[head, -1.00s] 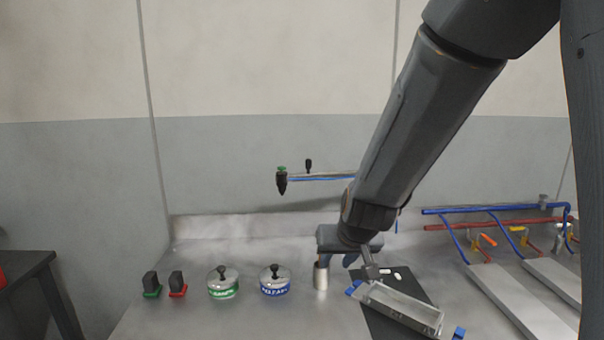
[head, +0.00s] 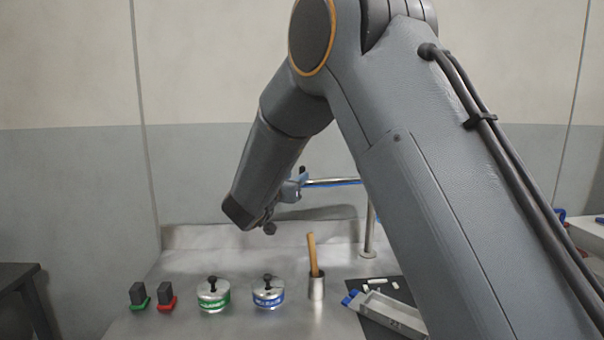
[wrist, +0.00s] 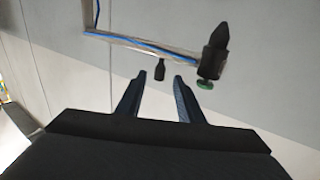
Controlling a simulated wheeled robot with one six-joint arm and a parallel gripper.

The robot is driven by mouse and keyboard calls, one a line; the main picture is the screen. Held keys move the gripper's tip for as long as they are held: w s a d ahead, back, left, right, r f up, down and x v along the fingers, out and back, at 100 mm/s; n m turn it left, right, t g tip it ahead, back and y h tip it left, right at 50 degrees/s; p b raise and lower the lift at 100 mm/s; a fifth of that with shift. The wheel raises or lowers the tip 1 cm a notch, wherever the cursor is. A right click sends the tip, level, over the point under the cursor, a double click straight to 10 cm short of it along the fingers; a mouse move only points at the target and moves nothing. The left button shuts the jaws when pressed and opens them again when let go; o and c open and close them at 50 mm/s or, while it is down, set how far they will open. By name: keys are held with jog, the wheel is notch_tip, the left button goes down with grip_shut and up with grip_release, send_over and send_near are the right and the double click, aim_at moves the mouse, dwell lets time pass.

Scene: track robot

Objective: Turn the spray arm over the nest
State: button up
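In the wrist view the spray arm (wrist: 135,42) ends at the right in a black nozzle with a green part below. A small black knob (wrist: 160,70) sticks out from the pipe. My gripper (wrist: 155,78) is open and empty; the knob lies just beyond and between its fingertips, with no contact visible. In the head view my gripper (head: 291,188) is at the pipe's left end and hides the nozzle. I cannot make out which thing is the nest.
A metal cup (head: 316,287) holds a wooden-handled tool. Right of it, a metal tray (head: 394,314) lies on a dark mat (head: 372,328), partly hidden by my arm. Two round lidded pots, green-banded (head: 213,296) and blue-banded (head: 268,293), and two small dark blocks stand left.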

jog(key=p+x, duration=0.1)
jog(key=x, duration=0.5)
jog(key=shift+w+d, duration=0.1)
jog(key=shift+w, duration=0.1)
grip_shut()
